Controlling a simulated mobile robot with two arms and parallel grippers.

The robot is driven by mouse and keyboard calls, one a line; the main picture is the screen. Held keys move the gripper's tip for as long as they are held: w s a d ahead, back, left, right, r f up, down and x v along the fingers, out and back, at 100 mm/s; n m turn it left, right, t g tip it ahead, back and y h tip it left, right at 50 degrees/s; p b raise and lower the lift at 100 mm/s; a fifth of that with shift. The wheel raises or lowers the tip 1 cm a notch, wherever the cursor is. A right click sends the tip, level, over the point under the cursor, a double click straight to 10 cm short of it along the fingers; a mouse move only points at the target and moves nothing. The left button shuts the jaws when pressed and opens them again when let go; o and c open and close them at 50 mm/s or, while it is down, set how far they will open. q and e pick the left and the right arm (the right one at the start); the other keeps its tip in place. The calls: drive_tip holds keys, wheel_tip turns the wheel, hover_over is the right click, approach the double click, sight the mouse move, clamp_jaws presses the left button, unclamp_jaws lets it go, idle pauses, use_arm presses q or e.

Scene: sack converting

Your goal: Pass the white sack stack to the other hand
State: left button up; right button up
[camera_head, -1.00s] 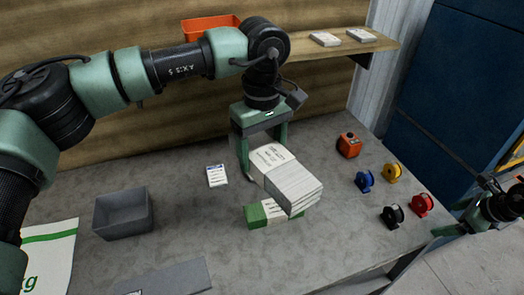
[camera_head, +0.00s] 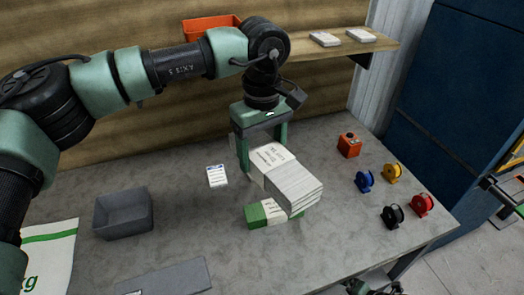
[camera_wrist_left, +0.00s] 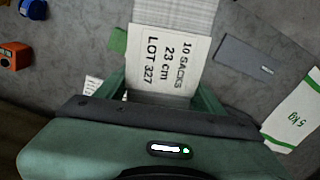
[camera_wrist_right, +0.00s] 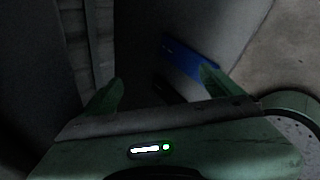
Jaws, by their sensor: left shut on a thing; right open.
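The white sack stack (camera_head: 294,187) is a thick bundle with a printed paper band. My left gripper (camera_head: 262,160) is shut on its far end, one finger on each side, and holds it above the table. In the left wrist view the stack (camera_wrist_left: 165,57) lies between the fingers, and its band reads "10 SACKS 23 cm LOT 327". A green-and-white stack (camera_head: 266,213) lies on the table partly under the held stack. My right gripper (camera_wrist_right: 160,90) is open and empty in the right wrist view. In the head view only part of my right arm shows at the bottom edge.
A grey bin (camera_head: 123,213) and a grey flat piece (camera_head: 165,279) are on the table's left. An orange device (camera_head: 349,145) and several coloured spools (camera_head: 393,216) stand at the right. A wooden shelf (camera_head: 340,45) runs behind. A small labelled card (camera_head: 217,176) lies near the middle.

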drive_tip(key=s+d+f+m+h, duration=0.2)
drive_tip(key=s+f+m+h, duration=0.3)
drive_tip(key=s+f+m, duration=0.65)
drive_tip(key=s+f+m+g, duration=0.2)
drive_tip(key=s+f+m, duration=0.1)
drive_tip(key=s, duration=0.4)
drive_tip(key=s+a+f+m+g+h, duration=0.1)
drive_tip(key=s+f+m+g, duration=0.1)
drive_tip(key=s+m, duration=0.4)
drive_tip(key=s+a+f+m+g, duration=0.1)
drive_tip(key=s+f+m, duration=0.3)
drive_tip(key=s, duration=0.4)
drive_tip(key=shift+s+f+m+g+h, duration=0.25)
drive_tip(key=shift+s+m+g+h, duration=0.05)
drive_tip(key=shift+m+g, duration=0.1)
